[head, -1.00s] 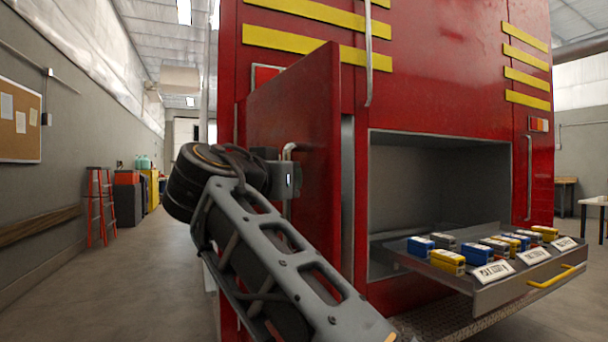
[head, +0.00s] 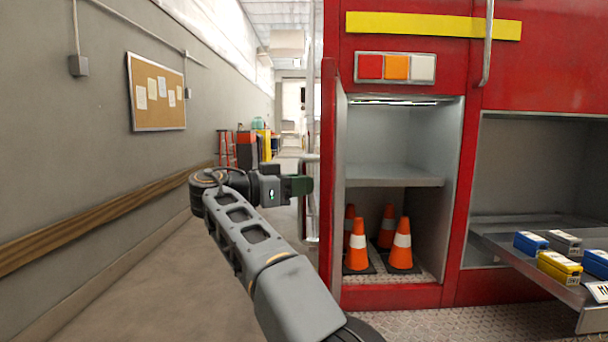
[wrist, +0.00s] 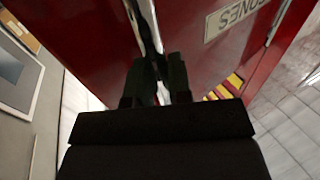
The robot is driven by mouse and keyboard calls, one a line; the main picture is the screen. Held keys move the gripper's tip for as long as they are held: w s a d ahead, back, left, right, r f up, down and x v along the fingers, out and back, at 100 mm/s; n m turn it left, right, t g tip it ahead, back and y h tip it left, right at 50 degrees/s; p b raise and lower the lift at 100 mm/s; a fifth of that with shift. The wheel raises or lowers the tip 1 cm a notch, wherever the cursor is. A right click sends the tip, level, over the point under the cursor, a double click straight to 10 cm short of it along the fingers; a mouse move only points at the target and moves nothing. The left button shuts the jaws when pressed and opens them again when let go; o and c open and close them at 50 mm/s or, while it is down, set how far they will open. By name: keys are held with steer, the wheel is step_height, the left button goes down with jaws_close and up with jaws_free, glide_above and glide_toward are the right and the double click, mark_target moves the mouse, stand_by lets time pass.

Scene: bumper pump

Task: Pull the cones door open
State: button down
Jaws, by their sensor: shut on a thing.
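The cones door (head: 329,180) stands wide open, nearly edge-on in the head view, at the left of the lit compartment (head: 395,176). Several orange cones (head: 357,245) with white bands stand on the compartment floor. My gripper (head: 304,185) is at the door's outer face, on its left side. The wrist view shows the red door face with a CONES label (wrist: 236,17) and a vertical metal handle (wrist: 148,28). The dark fingers (wrist: 159,82) are shut on this handle. The fingers partly hide the handle.
A pulled-out drawer (head: 565,282) with blue, yellow and grey boxes juts out at the right. A grey wall with a wooden rail (head: 90,230) and a corkboard (head: 157,92) runs along the left. Open floor (head: 160,300) lies between wall and truck.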

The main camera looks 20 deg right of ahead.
steer(key=shift+w+f, duration=0.1)
stand_by(0.3)
steer(key=c, duration=1.2)
jaws_free()
steer(key=shift+w, duration=0.1)
steer(key=shift+c, duration=0.2)
steer(key=shift+o, duration=0.8)
steer(key=s+a, duration=0.1)
steer(key=a, duration=1.2)
steer(key=shift+s+a, duration=0.35)
steer(key=shift+s, duration=0.05)
